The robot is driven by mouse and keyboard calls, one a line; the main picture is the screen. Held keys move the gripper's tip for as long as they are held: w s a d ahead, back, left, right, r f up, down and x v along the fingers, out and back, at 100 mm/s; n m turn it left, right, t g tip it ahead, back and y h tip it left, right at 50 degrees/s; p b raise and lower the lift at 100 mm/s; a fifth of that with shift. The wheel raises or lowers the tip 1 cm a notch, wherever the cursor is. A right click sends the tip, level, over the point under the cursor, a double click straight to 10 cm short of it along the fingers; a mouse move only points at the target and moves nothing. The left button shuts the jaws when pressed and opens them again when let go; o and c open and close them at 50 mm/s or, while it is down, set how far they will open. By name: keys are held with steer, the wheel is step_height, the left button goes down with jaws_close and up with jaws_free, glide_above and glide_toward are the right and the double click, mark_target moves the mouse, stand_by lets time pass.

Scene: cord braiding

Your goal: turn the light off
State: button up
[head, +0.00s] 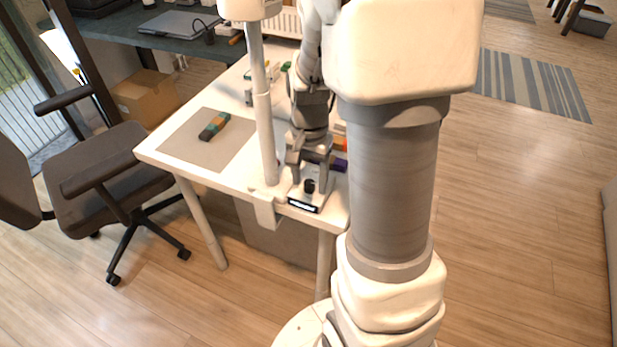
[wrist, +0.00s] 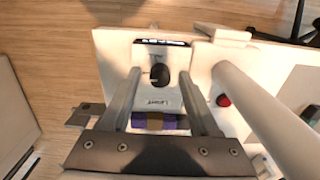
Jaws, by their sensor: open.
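A small white control box (head: 303,197) with a black round knob (head: 309,186) and a lit display strip stands at the table's near edge. In the wrist view the knob (wrist: 159,76) lies between my two fingers, and the display (wrist: 162,42) lies beyond it. My gripper (head: 310,185) is open and points down at the box, one finger on each side of the knob. I cannot tell whether a finger touches it. A red button (wrist: 223,100) shows right of the box in the wrist view. No lamp is clearly identifiable.
A white pole (head: 264,120) clamped to the table edge rises close left of my gripper. Coloured pieces (head: 340,150) lie behind the box. An office chair (head: 110,165) stands left.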

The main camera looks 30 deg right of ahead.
steer(key=shift+c, duration=0.4)
jaws_close()
steer(key=n, duration=0.3)
steer(key=shift+r+n+p, duration=0.1)
steer(key=shift+n+p, duration=0.2)
steer(key=n, duration=0.4)
steer(key=shift+n, duration=0.3)
steer(key=n+p, duration=0.1)
steer(key=n, duration=0.3)
steer(key=shift+n+p, duration=0.4)
steer(key=shift+n, duration=1.4)
